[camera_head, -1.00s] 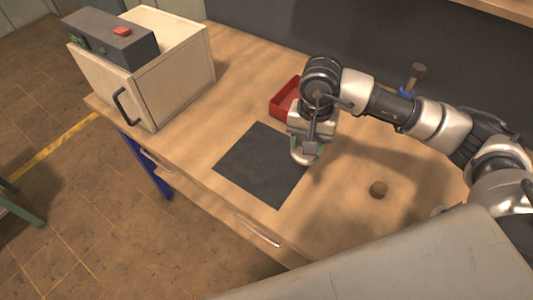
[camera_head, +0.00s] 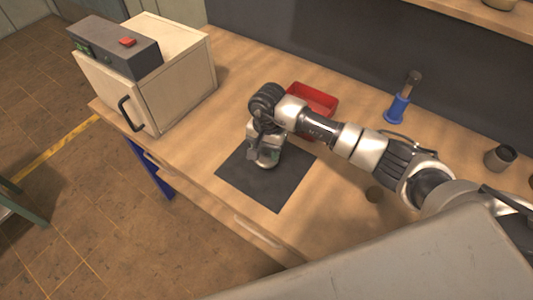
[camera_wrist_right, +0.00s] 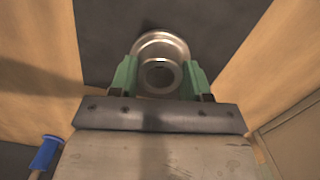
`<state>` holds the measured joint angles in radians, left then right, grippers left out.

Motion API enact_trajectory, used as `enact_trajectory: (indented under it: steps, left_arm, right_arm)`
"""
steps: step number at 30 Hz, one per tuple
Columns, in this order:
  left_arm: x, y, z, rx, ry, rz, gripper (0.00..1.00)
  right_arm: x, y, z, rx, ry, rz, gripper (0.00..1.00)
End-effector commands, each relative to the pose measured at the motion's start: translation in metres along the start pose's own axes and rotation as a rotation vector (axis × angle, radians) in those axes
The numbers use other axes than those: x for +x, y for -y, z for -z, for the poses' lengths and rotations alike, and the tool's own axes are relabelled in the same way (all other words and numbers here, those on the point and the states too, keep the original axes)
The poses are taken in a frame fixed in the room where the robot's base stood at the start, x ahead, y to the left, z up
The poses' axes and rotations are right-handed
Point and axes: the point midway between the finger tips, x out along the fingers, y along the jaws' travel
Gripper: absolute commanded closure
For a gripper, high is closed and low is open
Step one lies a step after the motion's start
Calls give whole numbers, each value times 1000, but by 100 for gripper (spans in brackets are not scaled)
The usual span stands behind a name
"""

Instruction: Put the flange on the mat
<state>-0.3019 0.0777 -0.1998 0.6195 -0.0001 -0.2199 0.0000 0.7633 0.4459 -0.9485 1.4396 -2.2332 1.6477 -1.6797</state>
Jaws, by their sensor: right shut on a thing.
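The flange (camera_wrist_right: 160,48) is a shiny metal ring-shaped part with a round bore. It sits between the green fingers of my right gripper (camera_wrist_right: 160,78) in the right wrist view, and the gripper is shut on it. In the head view my right gripper (camera_head: 266,160) is over the dark grey mat (camera_head: 278,190), which lies flat on the wooden table. The gripper hides the flange there. Dark mat surface shows behind the flange in the wrist view; whether they touch, I cannot tell. My left gripper is not in view.
A red tray (camera_head: 318,97) lies behind my right arm. A beige cabinet (camera_head: 170,75) with a dark control box (camera_head: 112,47) stands at the left.

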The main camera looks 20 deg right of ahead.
Motion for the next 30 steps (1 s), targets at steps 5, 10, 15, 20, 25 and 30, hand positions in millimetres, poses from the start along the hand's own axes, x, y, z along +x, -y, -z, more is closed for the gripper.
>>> enact_trajectory:
  steps: [5,10,15,20,25,30]
  left_arm:
    - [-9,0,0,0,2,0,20]
    - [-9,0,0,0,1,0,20]
    - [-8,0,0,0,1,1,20]
    - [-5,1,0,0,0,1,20]
    - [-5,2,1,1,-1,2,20]
    - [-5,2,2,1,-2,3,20]
  right_arm:
    - [24,0,0,2,4,-2,100]
    - [30,0,2,0,0,-1,100]
    - [30,-1,2,0,0,-1,100]
    - [33,-1,2,0,0,-2,46]
    - [33,-1,2,0,1,-2,27]
    - [32,-1,2,0,1,-2,27]
